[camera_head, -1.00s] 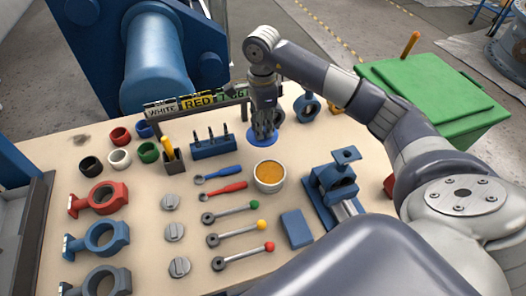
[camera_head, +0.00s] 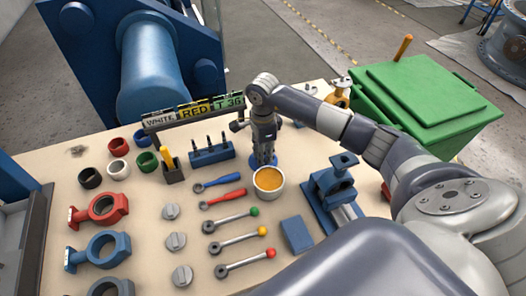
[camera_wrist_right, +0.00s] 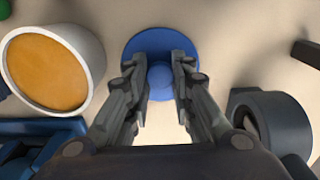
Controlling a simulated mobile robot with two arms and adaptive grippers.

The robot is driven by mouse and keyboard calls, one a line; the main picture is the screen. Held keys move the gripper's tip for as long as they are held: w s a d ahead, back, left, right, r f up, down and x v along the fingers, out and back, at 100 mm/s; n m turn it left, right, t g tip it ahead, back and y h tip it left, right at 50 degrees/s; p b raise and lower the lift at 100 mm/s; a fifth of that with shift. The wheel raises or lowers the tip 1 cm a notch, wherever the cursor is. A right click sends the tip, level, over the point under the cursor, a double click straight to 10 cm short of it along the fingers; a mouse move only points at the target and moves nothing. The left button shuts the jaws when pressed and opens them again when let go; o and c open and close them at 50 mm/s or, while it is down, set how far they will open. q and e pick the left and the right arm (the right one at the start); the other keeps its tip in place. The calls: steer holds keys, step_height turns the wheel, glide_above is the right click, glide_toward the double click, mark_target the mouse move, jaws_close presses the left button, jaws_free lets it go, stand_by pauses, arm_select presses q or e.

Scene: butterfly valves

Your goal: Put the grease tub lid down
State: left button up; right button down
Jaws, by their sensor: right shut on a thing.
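The grease tub lid is a blue disc with a round knob (camera_wrist_right: 160,45). In the head view the lid (camera_head: 264,162) shows just behind the grease tub (camera_head: 268,184), a white pot of orange grease that stands open. My right gripper (camera_wrist_right: 160,85) points down with its fingers on both sides of the lid's knob, shut on it. It also shows in the head view (camera_head: 263,153), and hides part of the lid. I cannot tell whether the lid touches the table. In the wrist view the tub (camera_wrist_right: 50,68) is apart from the lid, at left. My left gripper is not in view.
A blue rack (camera_head: 212,154) stands left of the gripper, and a blue vice-like fixture (camera_head: 335,190) stands at right. A dark ring-shaped part (camera_wrist_right: 270,120) is close to the gripper's right side. Wrenches (camera_head: 222,201) and several levers lie in front on the beige table (camera_head: 140,220).

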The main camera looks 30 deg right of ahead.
steer(key=shift+f, duration=0.2)
steer(key=c, duration=1.5)
jaws_free()
steer(key=shift+r, duration=0.1)
steer(key=shift+o, duration=0.5)
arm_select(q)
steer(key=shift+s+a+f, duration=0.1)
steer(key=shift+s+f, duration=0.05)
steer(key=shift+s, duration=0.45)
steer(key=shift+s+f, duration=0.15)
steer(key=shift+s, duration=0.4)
arm_select(e)
steer(key=shift+r, duration=0.45)
arm_select(q)
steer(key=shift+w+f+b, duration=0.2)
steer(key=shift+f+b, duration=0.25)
steer(key=shift+b, duration=0.1)
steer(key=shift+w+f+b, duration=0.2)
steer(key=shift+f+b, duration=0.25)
steer(key=shift+b, duration=0.1)
arm_select(e)
step_height(320, 180, up, 11)
steer(key=shift+r, duration=0.2)
